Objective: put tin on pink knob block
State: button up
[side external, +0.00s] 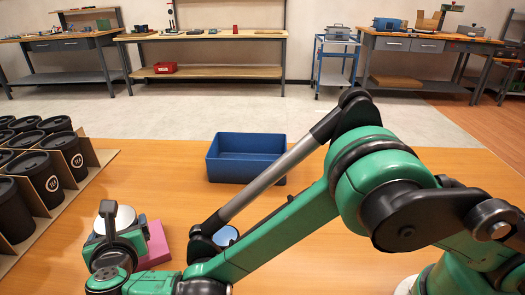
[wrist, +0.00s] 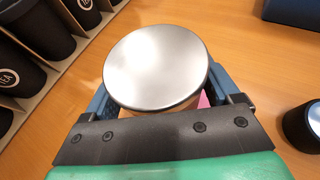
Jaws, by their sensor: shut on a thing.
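The tin has a round silver lid (wrist: 157,65) that fills the middle of the wrist view. In the side view its pale top (side external: 125,218) shows among the parts of my gripper. My gripper (wrist: 160,88) is shut on the tin, with a blue finger on each side of it. The pink block (side external: 154,245) lies on the table just right of my gripper in the side view. In the wrist view only a sliver of it (wrist: 203,101) shows beneath the tin's right edge. The block's knob is hidden. I cannot tell whether the tin touches the block.
A crate of black cups (side external: 45,180) stands at the left. A blue open bin (side external: 245,158) sits at the table's far side. A small dark round object with a bluish top (side external: 226,236) stands right of the block, partly behind my arm.

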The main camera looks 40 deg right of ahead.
jog(key=shift+f, duration=0.15)
jog(key=o, duration=1.3)
jog(key=v, duration=1.2)
jog(key=w+d+r+m+g, duration=0.2)
jog(key=d+m, duration=0.4)
jog(key=d, duration=0.2)
jog(key=w+d+r+m+g, duration=0.1)
jog(key=d+m+g, duration=0.2)
jog(key=d+m, duration=0.45)
jog(key=s+d+m+y, duration=0.1)
jog(key=s+d+m, duration=0.1)
jog(key=d+m, duration=0.3)
jog(key=s+d+m+y, duration=0.1)
jog(key=s+d+m, duration=0.2)
jog(key=d+m, duration=0.2)
jog(key=s+d+m+y, duration=0.1)
jog(key=s+d+m, duration=0.2)
jog(key=m, duration=0.7)
jog(key=shift+d+f+g, duration=0.1)
jog(key=shift+d+g, duration=0.3)
jog(key=shift+d, duration=0.55)
